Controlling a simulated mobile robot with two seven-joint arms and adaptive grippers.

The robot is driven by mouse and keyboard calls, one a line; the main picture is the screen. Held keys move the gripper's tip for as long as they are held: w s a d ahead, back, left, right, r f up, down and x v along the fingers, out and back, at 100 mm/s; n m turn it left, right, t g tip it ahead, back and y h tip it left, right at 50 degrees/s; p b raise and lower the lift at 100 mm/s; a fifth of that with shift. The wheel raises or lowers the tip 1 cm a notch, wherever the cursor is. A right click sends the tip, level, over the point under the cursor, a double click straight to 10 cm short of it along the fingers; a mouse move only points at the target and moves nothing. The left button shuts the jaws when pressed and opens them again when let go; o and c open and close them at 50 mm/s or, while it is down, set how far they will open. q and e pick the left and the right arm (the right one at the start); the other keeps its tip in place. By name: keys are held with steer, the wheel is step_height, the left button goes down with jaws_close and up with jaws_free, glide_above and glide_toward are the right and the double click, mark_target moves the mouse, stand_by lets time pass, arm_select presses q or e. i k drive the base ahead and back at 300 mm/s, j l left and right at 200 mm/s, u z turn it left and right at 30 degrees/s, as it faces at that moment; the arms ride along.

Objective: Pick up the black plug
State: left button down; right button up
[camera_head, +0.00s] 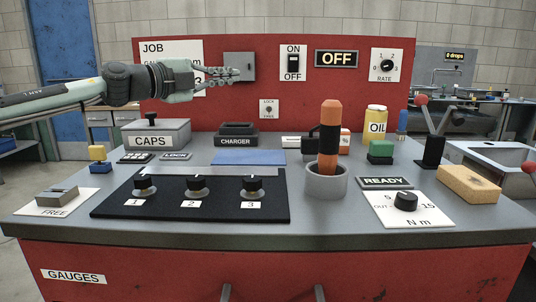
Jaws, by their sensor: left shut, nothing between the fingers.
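My left gripper (232,74) reaches in from the left, in front of the red back panel. Its fingers are together and empty, by the lower edge of a grey wall plate (240,61); I cannot tell whether they touch it. No thing is clearly recognisable as the black plug. A small black piece (310,145) stands partly hidden behind the orange and black handle (329,130), and I cannot tell whether it is the plug. The black charger dock (237,132) stands on the grey bench. My right gripper is not in view.
A CAPS box (155,133) is at left, below my forearm. A dark panel with three knobs (190,205) lies in front. A grey cup (326,183) holds the orange handle upright. A yellow OIL can (376,123), a lever (430,150) and a sponge (468,184) are at right.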

mark_target(309, 145)
steer(key=k+j, duration=0.25)
steer(key=j, duration=0.15)
steer(key=k+j, duration=0.3)
steer(key=j, duration=0.15)
steer(key=k+j, duration=0.25)
steer(key=j, duration=0.15)
